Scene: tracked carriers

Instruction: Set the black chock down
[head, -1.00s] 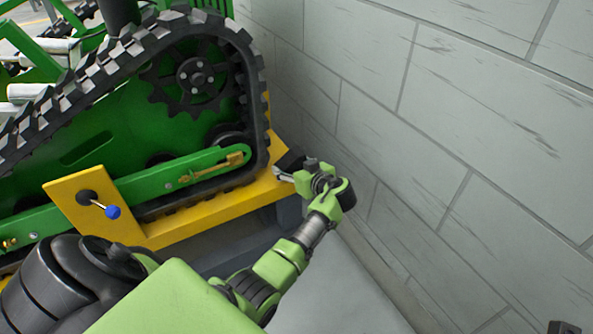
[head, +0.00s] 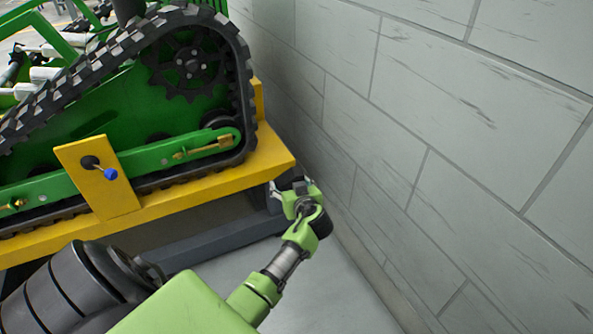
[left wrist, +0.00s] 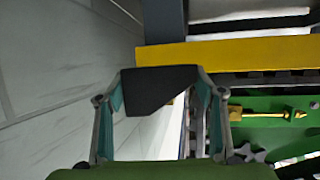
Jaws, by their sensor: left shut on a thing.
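The black chock (left wrist: 158,88) is a dark wedge with one slanted side. In the left wrist view it sits between the two fingers of my left gripper (head: 284,187), which is shut on it. In the head view the gripper is just past the right end of the yellow deck (head: 222,180), lower than its top, near the grey wall. The chock is mostly hidden there by the gripper and wrist. My right gripper is not in view.
A green tracked machine (head: 100,145) with a black track (head: 243,100) stands on the yellow deck. A yellow plate with a blue-knobbed lever (head: 110,174) is on its side. The grey block wall (head: 430,110) rises close on the right. Pale floor (head: 325,290) below is clear.

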